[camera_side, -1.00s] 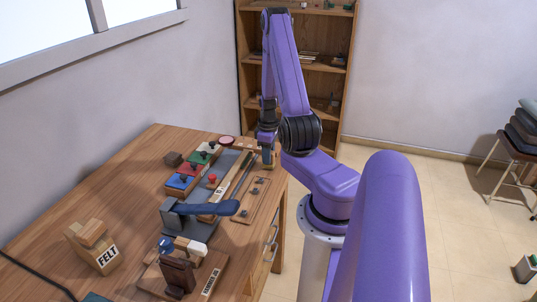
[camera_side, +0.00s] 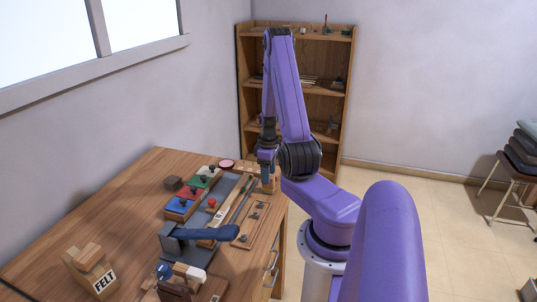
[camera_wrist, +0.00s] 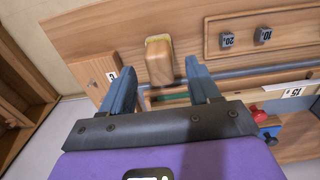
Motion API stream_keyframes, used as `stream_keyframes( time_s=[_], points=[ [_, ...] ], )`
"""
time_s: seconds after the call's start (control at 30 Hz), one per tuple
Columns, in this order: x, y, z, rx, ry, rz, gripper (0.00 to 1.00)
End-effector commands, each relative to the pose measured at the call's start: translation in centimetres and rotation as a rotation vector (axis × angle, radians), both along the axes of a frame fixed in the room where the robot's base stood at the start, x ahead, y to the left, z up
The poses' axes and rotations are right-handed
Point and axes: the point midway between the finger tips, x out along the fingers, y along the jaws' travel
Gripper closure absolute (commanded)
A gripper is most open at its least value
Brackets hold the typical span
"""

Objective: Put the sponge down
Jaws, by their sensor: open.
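My gripper (camera_side: 267,176) is over the table's far right edge in the side view. In the wrist view its two blue fingers (camera_wrist: 160,88) are apart, with nothing held between them. A wooden block with a pale yellow edge (camera_wrist: 159,60) lies just beyond the fingertips, in line with the gap. It may be the sponge; I cannot tell for sure. A small wooden block also shows right below the gripper in the side view (camera_side: 268,187).
The wooden table (camera_side: 120,215) holds a felt block (camera_side: 91,270), a blue-handled tool (camera_side: 205,232), coloured blocks (camera_side: 193,190) and a red knob (camera_side: 212,202). A board with number weights (camera_wrist: 264,36) lies near the gripper. A bookcase (camera_side: 311,88) stands behind.

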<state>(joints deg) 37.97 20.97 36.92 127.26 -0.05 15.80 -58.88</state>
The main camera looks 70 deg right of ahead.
Motion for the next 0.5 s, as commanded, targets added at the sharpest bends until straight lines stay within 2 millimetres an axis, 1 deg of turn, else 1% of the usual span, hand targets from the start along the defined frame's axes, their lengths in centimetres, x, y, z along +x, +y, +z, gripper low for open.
stream_keyframes(
  time_s=[0.03, 0.3, 0.5],
  points=[
    [0.0, -0.1, 0.9, -0.004, -0.003, 0.0, 0.39],
    [0.1, -0.1, 5.2, -0.006, -0.003, 0.0, 0.39],
    [0.0, -0.1, 7.9, -0.004, -0.003, 0.0, 0.39]
  ],
)
